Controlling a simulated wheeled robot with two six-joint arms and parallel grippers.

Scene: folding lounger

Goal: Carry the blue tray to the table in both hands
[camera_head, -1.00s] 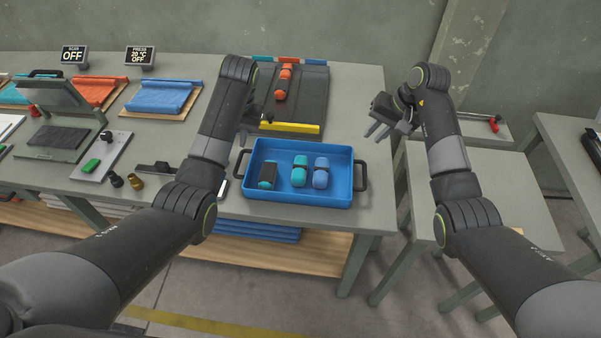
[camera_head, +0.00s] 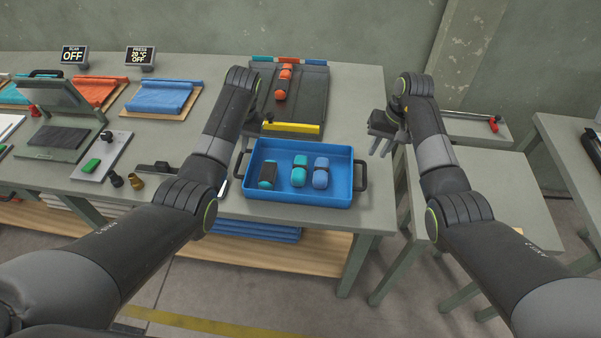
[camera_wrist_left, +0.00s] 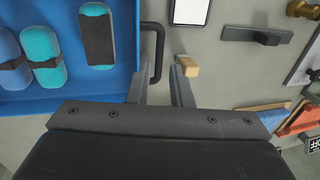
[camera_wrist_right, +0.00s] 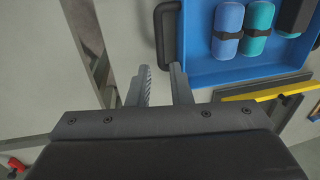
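The blue tray (camera_head: 300,200) sits on the grey workbench near its front right edge, with a dark handle at each short end. It holds a dark-topped teal roll (camera_head: 267,175), a teal roll (camera_head: 299,171) and a blue roll (camera_head: 321,173). My left gripper (camera_wrist_left: 160,78) is open; in the left wrist view its fingertips lie around the end of the left handle (camera_wrist_left: 158,45), without a visible grip. My left arm hides most of it in the head view. My right gripper (camera_wrist_right: 161,75) is open and empty near the right handle (camera_wrist_right: 161,35); it also shows in the head view (camera_head: 381,145).
A dark rack with orange rolls (camera_head: 281,90) and a yellow bar (camera_head: 291,128) lies behind the tray. A lower grey table (camera_head: 490,185) stands right of the workbench, with another table (camera_head: 575,140) beyond. Blue trays (camera_head: 255,231) are stacked beneath the workbench.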

